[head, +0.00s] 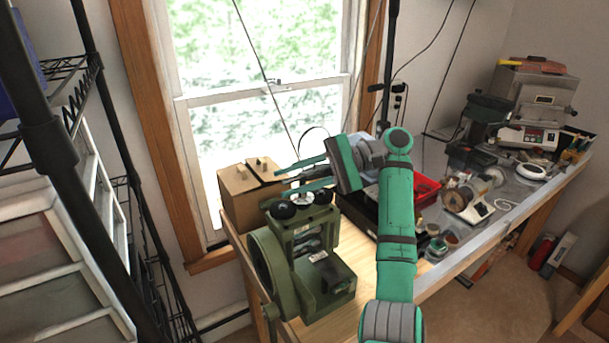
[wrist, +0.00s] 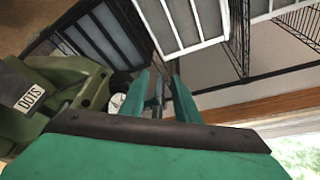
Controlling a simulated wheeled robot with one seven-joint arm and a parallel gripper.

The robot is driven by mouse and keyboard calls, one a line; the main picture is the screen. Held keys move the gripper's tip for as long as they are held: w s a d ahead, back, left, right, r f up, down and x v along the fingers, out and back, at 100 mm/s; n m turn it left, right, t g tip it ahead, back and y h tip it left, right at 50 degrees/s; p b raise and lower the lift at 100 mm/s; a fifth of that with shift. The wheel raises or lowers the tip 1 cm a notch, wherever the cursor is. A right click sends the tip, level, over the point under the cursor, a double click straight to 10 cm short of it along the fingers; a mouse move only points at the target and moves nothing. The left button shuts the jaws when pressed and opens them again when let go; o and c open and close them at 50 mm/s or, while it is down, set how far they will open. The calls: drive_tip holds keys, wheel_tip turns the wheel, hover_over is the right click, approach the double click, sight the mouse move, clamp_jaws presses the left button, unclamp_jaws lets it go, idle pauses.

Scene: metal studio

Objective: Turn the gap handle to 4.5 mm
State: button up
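A green rolling mill (head: 318,271) stands at the near left end of the wooden bench. It has two round black knobs on top, one at the left (head: 283,210) and one at the right (head: 322,196). My gripper (head: 270,187) is above the knobs, pointing left, with its two green fingers apart. In the wrist view my gripper (wrist: 160,97) shows a slim grey piece between or beyond the fingers; I cannot tell if it is the gap handle or if they touch it. The mill (wrist: 60,100) and a small pale dial (wrist: 120,101) are left of the fingers there. Its reading is too small to make out.
A cardboard box (head: 241,203) stands behind the mill near the window. A red bin (head: 425,188) and several tools fill the bench to the right. Black wire shelving with pale drawers (head: 50,265) stands at the left.

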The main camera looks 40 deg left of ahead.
drive_tip(key=v, duration=1)
drive_tip(key=shift+w+d, duration=0.2)
drive_tip(key=shift+w, duration=0.05)
drive_tip(key=shift+d+r, duration=0.1)
idle(0.6)
